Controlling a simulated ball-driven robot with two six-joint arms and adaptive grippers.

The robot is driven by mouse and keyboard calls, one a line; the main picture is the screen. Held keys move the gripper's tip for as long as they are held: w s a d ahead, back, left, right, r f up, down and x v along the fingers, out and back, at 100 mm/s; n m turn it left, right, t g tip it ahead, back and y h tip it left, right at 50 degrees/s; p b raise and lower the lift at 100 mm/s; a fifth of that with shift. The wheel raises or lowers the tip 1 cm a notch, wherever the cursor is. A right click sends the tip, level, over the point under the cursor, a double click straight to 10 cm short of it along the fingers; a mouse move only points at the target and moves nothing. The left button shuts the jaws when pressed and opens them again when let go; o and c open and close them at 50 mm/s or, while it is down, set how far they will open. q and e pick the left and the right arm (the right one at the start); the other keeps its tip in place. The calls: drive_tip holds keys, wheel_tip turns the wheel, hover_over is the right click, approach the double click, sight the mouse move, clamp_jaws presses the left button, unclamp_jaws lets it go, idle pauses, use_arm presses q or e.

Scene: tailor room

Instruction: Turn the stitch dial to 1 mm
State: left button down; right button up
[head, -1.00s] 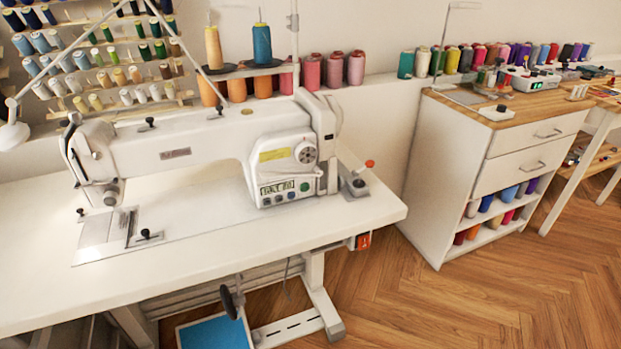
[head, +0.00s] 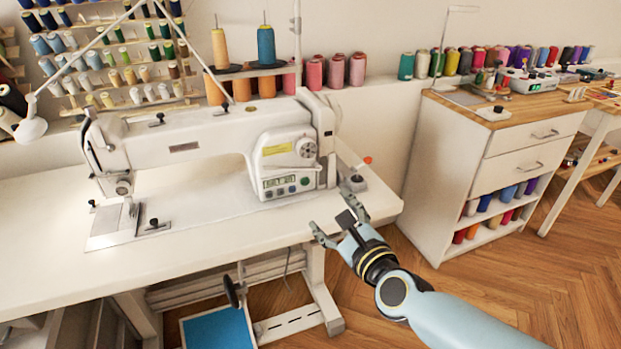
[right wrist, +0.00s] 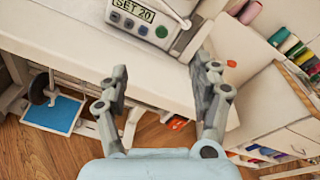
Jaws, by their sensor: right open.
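The white sewing machine (head: 190,140) stands on a white table. Its stitch dial (head: 307,148), a small round pale disc with dark marks, is on the right end of the machine body, facing me. Its setting is too small to read. Below it is a display panel with buttons (head: 288,183). The display (right wrist: 132,10) reads "SET 20" in the right wrist view; the dial is outside that view. My right gripper (head: 335,212) is open and empty near the table's right front edge, below and right of the dial, apart from it. My left gripper is not in view.
A lever with an orange knob (head: 367,161) stands on a grey base at the table's right end, close to my right gripper. A white drawer cabinet (head: 480,165) is further right. Thread spools line the wall behind. The tabletop (head: 180,255) in front of the machine is clear.

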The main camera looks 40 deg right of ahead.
sight(308, 151)
wheel_tip(308, 151, up, 7)
drive_tip(key=w+m+t+h, duration=0.1)
drive_tip(key=w+m, duration=0.2)
drive_tip(key=x, duration=0.9)
drive_tip(key=shift+w+d+r, duration=0.15)
drive_tip(key=shift+w+d, duration=0.2)
drive_tip(key=c, duration=1.2)
